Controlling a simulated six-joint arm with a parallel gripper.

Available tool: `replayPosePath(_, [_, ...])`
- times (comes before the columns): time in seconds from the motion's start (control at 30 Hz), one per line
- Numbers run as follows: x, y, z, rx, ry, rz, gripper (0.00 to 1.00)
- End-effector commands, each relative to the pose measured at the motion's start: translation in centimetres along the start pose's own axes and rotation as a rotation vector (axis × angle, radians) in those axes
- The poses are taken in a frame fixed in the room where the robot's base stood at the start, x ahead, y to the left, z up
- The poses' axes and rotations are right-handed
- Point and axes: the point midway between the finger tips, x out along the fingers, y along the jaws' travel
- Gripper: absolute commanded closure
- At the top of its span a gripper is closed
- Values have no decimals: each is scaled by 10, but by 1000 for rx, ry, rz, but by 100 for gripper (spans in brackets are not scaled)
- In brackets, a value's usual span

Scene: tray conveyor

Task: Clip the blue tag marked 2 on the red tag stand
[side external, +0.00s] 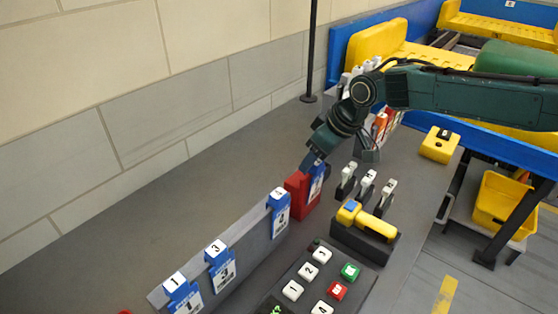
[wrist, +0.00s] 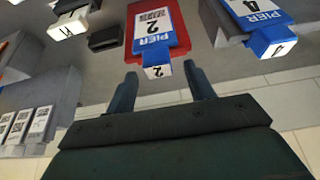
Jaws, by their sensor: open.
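The blue tag marked 2 (wrist: 150,47) hangs on the front of the red tag stand (wrist: 118,46), its white-faced clip end toward my gripper. In the side view the blue tag (side external: 317,181) also shows against the red stand (side external: 299,190). My gripper (wrist: 160,78) is open, with one finger on each side of the tag's clip end. A gap shows between the fingers and the clip, and nothing is held. In the side view my gripper (side external: 311,161) is right at the top of the tag and partly hides it.
A grey rail (side external: 255,237) beside the stand holds blue tags marked 1 (side external: 182,293), 3 (side external: 220,265) and 4 (wrist: 262,35). To the right are several levers (side external: 366,185), a yellow handheld device (side external: 366,221) in a dark cradle and a keypad (side external: 318,285). The bench behind the rail is clear.

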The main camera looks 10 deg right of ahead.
Motion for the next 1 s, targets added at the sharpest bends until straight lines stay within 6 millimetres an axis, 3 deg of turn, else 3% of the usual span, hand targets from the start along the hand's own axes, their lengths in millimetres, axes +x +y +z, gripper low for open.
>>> replayPosePath(0.37, [-18, 0, 0, 0, 1, 0, 46])
replayPosePath(1.0, [-117, 0, 0, 0, 2, 1, 46])
